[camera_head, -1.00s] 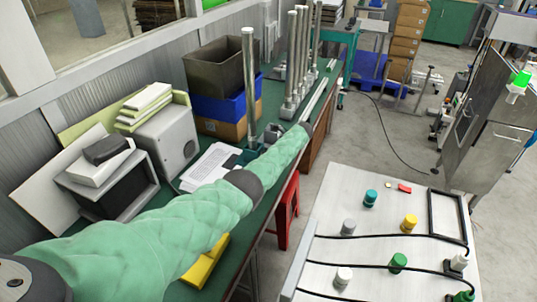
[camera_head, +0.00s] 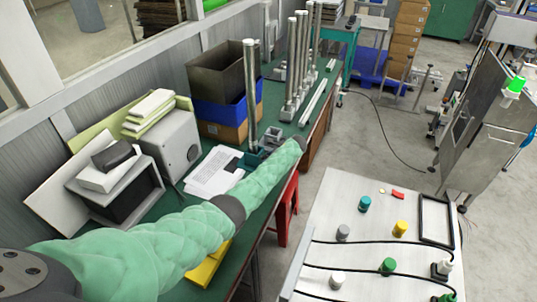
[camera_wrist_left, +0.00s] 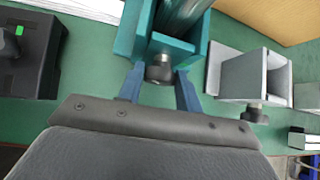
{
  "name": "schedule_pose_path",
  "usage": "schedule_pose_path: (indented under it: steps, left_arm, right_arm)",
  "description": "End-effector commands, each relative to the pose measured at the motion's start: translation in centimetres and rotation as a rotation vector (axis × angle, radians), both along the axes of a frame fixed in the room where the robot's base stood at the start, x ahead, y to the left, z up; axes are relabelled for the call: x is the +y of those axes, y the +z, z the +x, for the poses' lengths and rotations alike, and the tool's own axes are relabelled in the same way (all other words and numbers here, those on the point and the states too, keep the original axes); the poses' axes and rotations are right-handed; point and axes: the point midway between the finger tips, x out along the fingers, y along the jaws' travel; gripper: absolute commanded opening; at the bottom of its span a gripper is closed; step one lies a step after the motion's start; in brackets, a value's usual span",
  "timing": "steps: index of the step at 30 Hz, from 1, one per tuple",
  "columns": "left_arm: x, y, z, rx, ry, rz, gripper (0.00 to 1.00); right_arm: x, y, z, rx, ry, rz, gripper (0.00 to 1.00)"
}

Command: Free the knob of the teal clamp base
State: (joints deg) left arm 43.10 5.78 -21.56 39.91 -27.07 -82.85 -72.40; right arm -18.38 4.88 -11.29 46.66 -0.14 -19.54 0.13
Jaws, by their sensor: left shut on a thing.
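The teal clamp base (camera_wrist_left: 128,38) fills the top middle of the left wrist view, with a metal pole (camera_wrist_left: 182,14) standing in it. Its dark round knob (camera_wrist_left: 160,68) sticks out towards my left gripper (camera_wrist_left: 160,90). The two blue fingers are shut on the knob, one on each side. In the head view the base (camera_head: 251,160) shows partly, at the foot of the pole (camera_head: 251,95) on the green bench. My left gripper is mostly hidden there behind my green-sleeved arm. My right gripper is in neither view.
A second, grey clamp base (camera_wrist_left: 250,78) with its own dark knob (camera_wrist_left: 254,113) stands right of the teal one. Papers (camera_head: 213,172) and a dark crate in a blue box (camera_head: 222,112) lie close by. Several poles (camera_head: 298,65) stand further back.

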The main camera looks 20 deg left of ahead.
Motion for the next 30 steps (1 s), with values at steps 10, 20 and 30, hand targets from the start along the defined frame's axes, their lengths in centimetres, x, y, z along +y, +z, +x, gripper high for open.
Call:
schedule_pose_path:
  steps: [10, 20, 30]
  left_arm:
    - [0.0, -0.3, -0.5, -0.331, -0.003, -0.011, 0.12]
    - [0.0, -0.9, -0.8, -0.632, -0.003, -0.021, 0.12]
    - [-0.1, -0.8, -0.9, -0.791, -0.001, -0.029, 0.12]
  right_arm:
    - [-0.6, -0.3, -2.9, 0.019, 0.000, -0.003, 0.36]
    - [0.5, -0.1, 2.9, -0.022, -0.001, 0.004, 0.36]
    - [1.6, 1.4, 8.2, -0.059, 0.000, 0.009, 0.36]
